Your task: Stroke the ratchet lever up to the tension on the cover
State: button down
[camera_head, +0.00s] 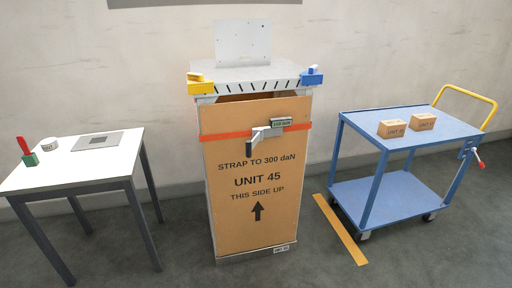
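The cover is a tan panel (258,225) on the front of an upright cabinet. It reads "STRAP TO 300 daN", "UNIT 45" and "THIS SIDE UP" above a black up arrow. An orange strap (225,136) runs across its upper part. My gripper is not in view.
A white table (75,172) at left carries a red-and-green item (27,152), a white cup (49,144) and a grey plate (92,140). A blue cart (360,128) at right carries two cardboard boxes (391,129). Yellow (200,85) and blue (311,77) pieces flank the cabinet top.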

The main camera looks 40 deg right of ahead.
aim_at(250, 145)
jog(key=u, duration=0.2)
jog(key=k, duration=0.45)
jog(key=u, duration=0.95)
jog(key=k, duration=1)
jog(key=u, duration=0.6)
jog(key=i, duration=0.9)
jog(key=z, duration=0.85)
jog(key=i, duration=1)
jog(key=z, duration=0.4)
